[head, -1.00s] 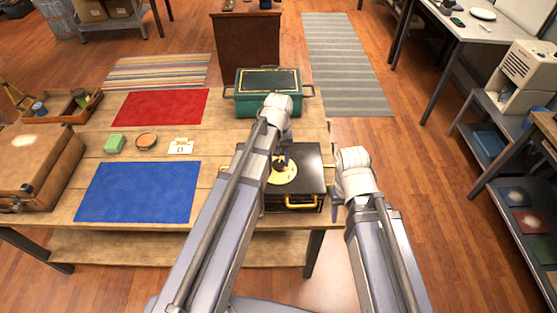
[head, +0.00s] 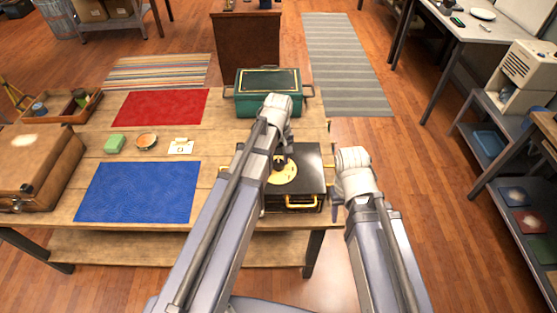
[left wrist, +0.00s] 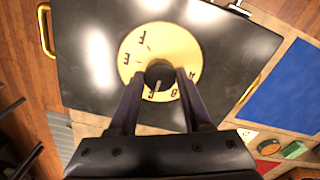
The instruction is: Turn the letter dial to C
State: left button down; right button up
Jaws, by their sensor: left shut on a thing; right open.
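The letter dial is a round yellow plate (head: 284,178) with a dark knob, on top of a black box (head: 308,162). In the left wrist view the dial plate (left wrist: 133,62) carries dark letters around its rim, and the black knob (left wrist: 159,73) is at its centre. My left gripper (left wrist: 160,82) is shut on the knob, one finger on each side. A pale pointer line runs from the knob toward the lower rim, between the fingers; the letter at its end is not clearly legible. My right gripper (head: 336,208) is beside the box's right side, its fingers mostly hidden, empty.
The black box has yellow handles (head: 301,203). A green case (head: 268,92) stands behind it.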

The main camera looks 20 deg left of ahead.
aim_at(279, 163)
pick_arm(q)
jog(key=shift+c, duration=1.7)
grip_release()
jog(key=shift+r, duration=0.15)
notch_tip(279, 163, up, 8)
jog(key=p, duration=0.8)
jog(key=shift+f, duration=0.2)
jog(key=shift+f, duration=0.1)
